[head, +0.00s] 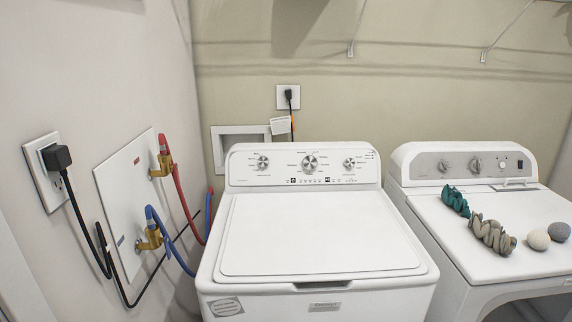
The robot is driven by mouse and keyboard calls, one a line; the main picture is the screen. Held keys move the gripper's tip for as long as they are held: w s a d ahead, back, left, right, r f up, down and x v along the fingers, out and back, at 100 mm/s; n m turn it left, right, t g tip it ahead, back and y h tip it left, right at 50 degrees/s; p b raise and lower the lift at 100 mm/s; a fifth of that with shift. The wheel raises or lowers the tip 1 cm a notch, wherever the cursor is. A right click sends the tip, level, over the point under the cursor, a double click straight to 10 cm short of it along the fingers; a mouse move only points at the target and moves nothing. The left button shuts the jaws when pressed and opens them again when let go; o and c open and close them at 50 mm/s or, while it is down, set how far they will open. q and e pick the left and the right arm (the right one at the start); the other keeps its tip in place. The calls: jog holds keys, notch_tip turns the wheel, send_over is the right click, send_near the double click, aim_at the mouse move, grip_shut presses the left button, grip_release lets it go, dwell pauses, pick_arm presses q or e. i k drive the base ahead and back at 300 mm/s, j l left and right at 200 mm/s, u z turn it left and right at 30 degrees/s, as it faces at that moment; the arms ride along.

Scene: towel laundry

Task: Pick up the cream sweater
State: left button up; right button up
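No cream sweater shows in the head view. A white top-loading washer (310,235) stands in the middle with its lid shut. A white dryer (450,225) stands to its right. On the dryer top lie a teal twisted cloth item (455,201) and a grey-beige twisted one (492,236). Neither of my grippers is in view.
The left wall carries a black plug in an outlet (45,170) and a valve panel (128,200) with red and blue hoses. A wire shelf bracket (505,32) hangs at the upper right. The washer lid is clear.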

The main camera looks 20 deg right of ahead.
aim_at(491, 230)
jog(key=l, duration=0.55)
jog(key=k+l+u, duration=0.15)
jog(key=l, duration=0.95)
jog(key=l+u, duration=0.5)
jog(key=k+l+u, duration=0.15)
jog(key=l+u, duration=0.2)
jog(key=u, duration=0.15)
jog(key=i+l+z, duration=0.1)
jog(key=l, duration=0.15)
jog(key=i+l+z, duration=0.15)
jog(key=l+z, duration=0.1)
jog(key=z, duration=0.3)
jog(key=i+l+z, duration=0.1)
jog(key=z, duration=0.35)
jog(key=i+z, duration=0.1)
jog(key=z, duration=0.3)
